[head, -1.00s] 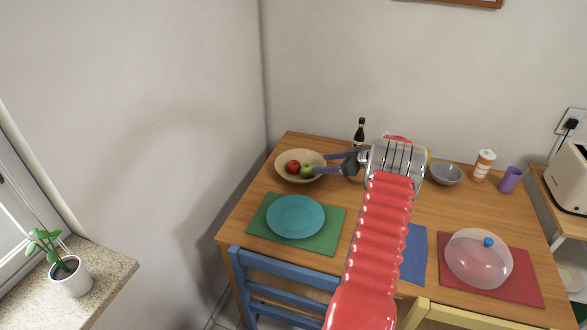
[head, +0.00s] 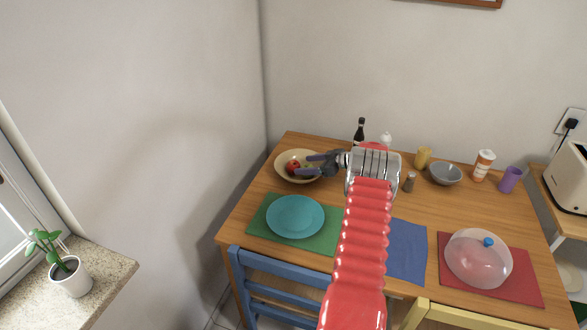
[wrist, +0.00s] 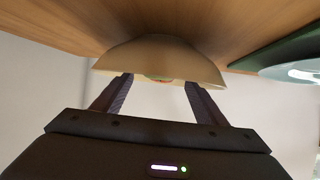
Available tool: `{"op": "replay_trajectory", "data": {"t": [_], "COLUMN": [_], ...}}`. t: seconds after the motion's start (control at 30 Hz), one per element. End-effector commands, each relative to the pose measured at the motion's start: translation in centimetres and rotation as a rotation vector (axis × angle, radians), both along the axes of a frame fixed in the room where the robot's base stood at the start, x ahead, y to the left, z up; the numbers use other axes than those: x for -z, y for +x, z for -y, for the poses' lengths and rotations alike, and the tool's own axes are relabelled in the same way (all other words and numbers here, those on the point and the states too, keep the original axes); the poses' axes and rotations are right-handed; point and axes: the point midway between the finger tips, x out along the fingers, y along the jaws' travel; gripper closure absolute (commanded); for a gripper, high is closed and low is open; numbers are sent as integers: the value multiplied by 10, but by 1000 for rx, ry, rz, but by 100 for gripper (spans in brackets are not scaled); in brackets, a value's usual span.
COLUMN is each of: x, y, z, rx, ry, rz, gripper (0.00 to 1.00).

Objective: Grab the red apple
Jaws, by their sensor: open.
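The red apple (head: 293,166) sits in a beige bowl (head: 284,176) at the back left of the wooden table. A green apple (head: 308,165) lies beside it in the bowl, partly covered by my gripper. My gripper (head: 298,164) is open, its fingers reaching from the right over the bowl, near the apples. In the wrist view the open fingers (wrist: 158,85) point at the bowl (wrist: 160,54), which appears upside down. Only a small greenish and reddish bit of fruit (wrist: 158,77) shows past its rim. Nothing is between the fingers.
A dark bottle (head: 360,133) stands behind my gripper. A teal plate (head: 295,216) on a green mat (head: 262,226) lies in front of the bowl. A yellow cup (head: 423,157), a shaker (head: 409,182) and a grey bowl (head: 446,174) stand to the right.

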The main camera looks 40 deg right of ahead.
Motion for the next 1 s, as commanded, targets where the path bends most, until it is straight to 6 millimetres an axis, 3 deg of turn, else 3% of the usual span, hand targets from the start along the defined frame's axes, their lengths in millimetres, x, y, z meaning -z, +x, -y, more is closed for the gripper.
{"op": "replay_trajectory", "data": {"t": [0.43, 1.0], "x": [23, 28], "y": [40, 42], "z": [-15, -18], "rx": [-1, -3], "ry": [-1, 3], "rz": [-1, -7], "gripper": [34, 34]}}
